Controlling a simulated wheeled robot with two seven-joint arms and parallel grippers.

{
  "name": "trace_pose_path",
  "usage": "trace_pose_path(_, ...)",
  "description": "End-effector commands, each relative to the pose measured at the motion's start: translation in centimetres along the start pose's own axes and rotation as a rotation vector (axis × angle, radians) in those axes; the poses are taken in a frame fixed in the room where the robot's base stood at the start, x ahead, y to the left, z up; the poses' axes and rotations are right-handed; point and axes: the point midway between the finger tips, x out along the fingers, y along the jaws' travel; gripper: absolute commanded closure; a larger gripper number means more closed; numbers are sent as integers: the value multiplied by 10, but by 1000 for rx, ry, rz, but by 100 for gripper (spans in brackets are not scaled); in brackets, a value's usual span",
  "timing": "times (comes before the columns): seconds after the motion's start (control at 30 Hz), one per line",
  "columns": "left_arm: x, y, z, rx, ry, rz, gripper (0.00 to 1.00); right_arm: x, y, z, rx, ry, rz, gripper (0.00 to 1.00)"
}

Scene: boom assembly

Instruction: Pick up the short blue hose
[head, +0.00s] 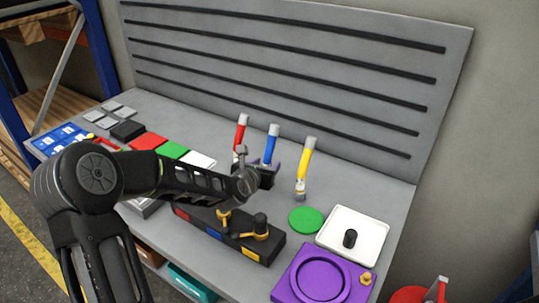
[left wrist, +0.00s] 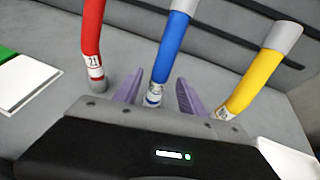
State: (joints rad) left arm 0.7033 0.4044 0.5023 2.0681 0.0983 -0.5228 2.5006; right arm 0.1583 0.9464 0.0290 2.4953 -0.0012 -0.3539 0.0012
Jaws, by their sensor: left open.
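The short blue hose (head: 272,145) stands upright on the table between the red hose (head: 241,132) and the yellow hose (head: 306,160). It has grey ends and a labelled lower part. My left gripper (head: 267,166) is at the lower part of the blue hose and hides its foot in the head view. In the left wrist view the blue hose (left wrist: 172,48) rises between the two purple fingers of my left gripper (left wrist: 158,86), which are apart, with gaps beside the hose. My right gripper is not in view.
The red hose (left wrist: 92,35) and yellow hose (left wrist: 256,80) stand close on either side. A black block with fittings (head: 215,232), a green disc (head: 306,219), a white tray (head: 377,237) and a purple part (head: 290,286) lie nearer the front. A grey slotted panel (head: 300,65) stands behind.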

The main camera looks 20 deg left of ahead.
Motion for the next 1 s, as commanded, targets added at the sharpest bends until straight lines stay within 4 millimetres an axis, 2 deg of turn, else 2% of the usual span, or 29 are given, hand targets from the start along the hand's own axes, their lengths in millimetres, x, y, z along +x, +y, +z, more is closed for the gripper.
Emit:
trace_pose_path(0.27,7,0,2,-2,0,0,52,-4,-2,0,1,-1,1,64)
trace_pose_path(0.6,49,2,1,-1,0,-1,52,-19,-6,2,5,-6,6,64)
trace_pose_path(1.0,52,2,0,0,0,0,52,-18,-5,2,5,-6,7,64)
